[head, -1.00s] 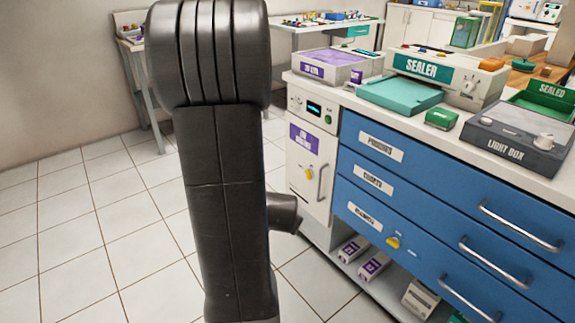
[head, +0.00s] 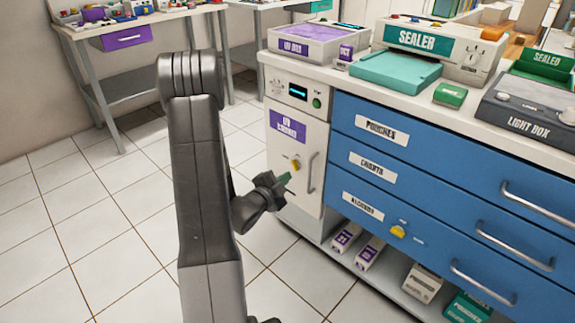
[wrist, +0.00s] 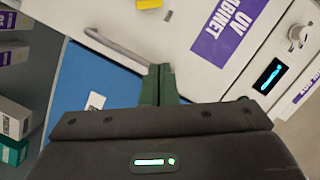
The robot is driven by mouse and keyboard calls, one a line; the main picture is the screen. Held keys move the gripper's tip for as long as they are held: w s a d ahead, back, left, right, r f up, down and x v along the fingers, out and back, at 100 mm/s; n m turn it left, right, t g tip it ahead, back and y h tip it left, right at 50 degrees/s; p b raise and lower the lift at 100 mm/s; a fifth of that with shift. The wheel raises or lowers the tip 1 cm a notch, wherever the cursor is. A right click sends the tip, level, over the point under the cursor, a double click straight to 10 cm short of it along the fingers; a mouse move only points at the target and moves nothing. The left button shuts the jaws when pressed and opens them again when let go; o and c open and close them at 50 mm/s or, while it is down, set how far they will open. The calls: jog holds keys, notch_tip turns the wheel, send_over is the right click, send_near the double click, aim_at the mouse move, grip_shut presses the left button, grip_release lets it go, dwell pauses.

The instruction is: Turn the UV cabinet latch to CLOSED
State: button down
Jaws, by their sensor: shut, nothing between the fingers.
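The UV cabinet (head: 313,135) is a white unit with a purple label, at the left end of the blue drawers. Its yellow latch (head: 296,164) is on the door, left of the vertical metal handle (head: 311,172). My gripper (head: 285,178) is just below and left of the latch in the head view, its green fingers together and empty. In the wrist view the shut fingers (wrist: 158,84) point at the door, and the latch (wrist: 150,4) is cut off by the top edge. Contact with the latch does not show. The latch's setting cannot be read.
Blue drawers (head: 440,172) with projecting handles stand right of the cabinet. Another yellow latch (head: 398,231) is on the lowest drawer. Boxes (head: 347,238) sit on the low shelf. Open tiled floor (head: 90,220) lies to the left, with a grey table (head: 75,35) behind.

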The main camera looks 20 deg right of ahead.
aim_at(295, 166)
jog(key=shift+d, duration=0.1)
jog(key=b+x, duration=0.2)
jog(key=x, duration=0.7)
jog(key=shift+f, duration=0.1)
jog(key=w, duration=0.1)
jog(key=w+f+b, duration=0.1)
jog(key=w, duration=0.1)
jog(key=shift+f, duration=0.35)
jog(key=shift+w+a+f, duration=0.2)
jog(key=shift+w+a, duration=0.15)
